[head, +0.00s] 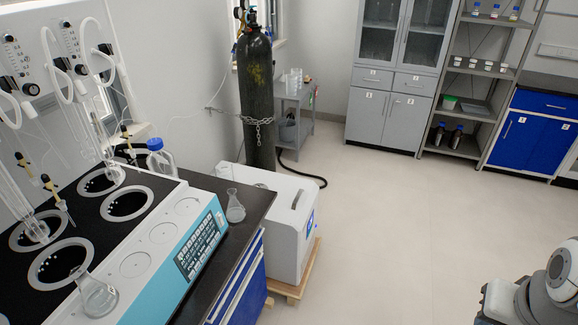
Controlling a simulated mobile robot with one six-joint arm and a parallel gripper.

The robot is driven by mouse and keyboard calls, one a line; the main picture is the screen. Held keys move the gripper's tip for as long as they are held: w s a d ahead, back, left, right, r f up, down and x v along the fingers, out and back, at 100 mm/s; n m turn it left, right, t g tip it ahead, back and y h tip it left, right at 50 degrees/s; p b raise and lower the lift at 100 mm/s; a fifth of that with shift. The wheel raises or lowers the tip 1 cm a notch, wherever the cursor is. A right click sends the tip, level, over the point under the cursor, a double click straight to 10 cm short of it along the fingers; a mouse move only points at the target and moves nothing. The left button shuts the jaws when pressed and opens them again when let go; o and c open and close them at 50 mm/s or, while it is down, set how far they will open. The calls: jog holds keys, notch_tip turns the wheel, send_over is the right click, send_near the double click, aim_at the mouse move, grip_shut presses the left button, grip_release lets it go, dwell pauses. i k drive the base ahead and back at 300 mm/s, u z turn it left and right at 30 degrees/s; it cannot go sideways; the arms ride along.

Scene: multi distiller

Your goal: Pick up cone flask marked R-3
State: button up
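Two clear cone flasks are in the head view. One cone flask (235,209) stands upright on the dark bench top, just right of the distiller's blue control panel. The other cone flask (97,298) is at the lower left, on the white front ledge of the distiller (135,265). I cannot read a marking on either, so I cannot tell which is R-3. Part of my arm shows at the lower right, far from both flasks; my gripper is not in view.
A blue-capped bottle (160,160) stands behind the distiller. A white boxy unit (285,222) on a wooden pallet stands beside the bench. A chained dark gas cylinder (257,100) and a grey cart (305,112) are behind. The floor (390,230) at centre right is clear.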

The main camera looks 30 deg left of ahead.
aim_at(235, 212)
jog(key=u, duration=0.45)
jog(key=i, duration=1.3)
jog(key=u, duration=1.35)
jog(key=i, duration=0.65)
jog(key=u, duration=0.2)
jog(key=k, duration=0.75)
jog(key=u, duration=0.2)
jog(key=i, duration=0.75)
